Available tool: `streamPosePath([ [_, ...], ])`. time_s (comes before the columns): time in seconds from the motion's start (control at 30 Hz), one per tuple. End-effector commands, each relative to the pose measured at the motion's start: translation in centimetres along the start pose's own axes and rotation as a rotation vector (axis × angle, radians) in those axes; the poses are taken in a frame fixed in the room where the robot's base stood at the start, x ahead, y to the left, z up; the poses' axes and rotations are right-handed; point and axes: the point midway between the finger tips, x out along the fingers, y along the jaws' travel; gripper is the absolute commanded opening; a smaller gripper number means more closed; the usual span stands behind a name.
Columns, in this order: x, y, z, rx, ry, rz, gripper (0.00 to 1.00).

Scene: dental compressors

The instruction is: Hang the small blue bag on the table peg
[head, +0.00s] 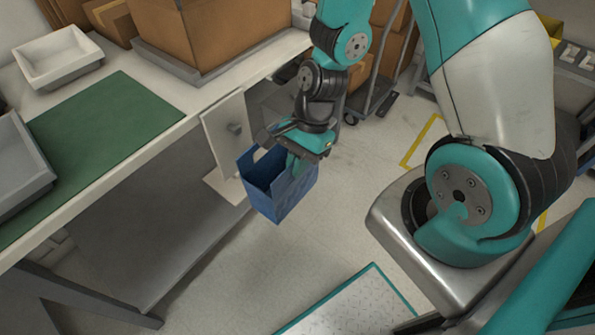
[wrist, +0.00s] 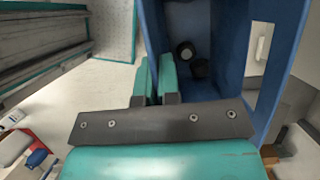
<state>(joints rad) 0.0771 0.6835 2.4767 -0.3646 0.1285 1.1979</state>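The small blue bag (head: 283,199) is open-topped and hangs below my gripper (head: 297,160), off the side of the table. My gripper's teal fingers (wrist: 155,82) are close together on one side wall of the bag, which also shows in the wrist view (wrist: 222,30). The bag looks roughly upright. The table peg (head: 235,128) is a short grey stub on a white upright board (head: 226,140) at the table's side. The bag is just right of and below the peg, apart from it in the picture. Small dark round items (wrist: 187,50) show inside the bag.
The table (head: 165,85) holds a green mat (head: 110,130), a white tray (head: 58,56), a grey bin (head: 18,165) and a cardboard box (head: 210,35). A cart with boxes (head: 385,50) stands behind. The floor (head: 345,215) right of the bag is clear.

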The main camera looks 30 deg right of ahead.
Motion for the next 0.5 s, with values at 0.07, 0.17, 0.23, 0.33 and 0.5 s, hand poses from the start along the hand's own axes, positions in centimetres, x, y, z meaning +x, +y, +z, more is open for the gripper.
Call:
streamPosePath([
  [0.07, 0.0, -0.2, 0.0, 0.003, 0.000, -0.003, 0.00],
  [0.17, 0.0, -0.7, 0.0, 0.001, 0.000, -0.003, 0.00],
  [0.23, 0.0, -1.1, 0.0, 0.001, 0.000, -0.003, 0.00],
  [0.33, 0.1, -1.7, 0.0, 0.000, 0.000, -0.002, 0.00],
  [0.5, 0.1, -2.8, 0.0, -0.001, 0.000, -0.003, 0.00],
])
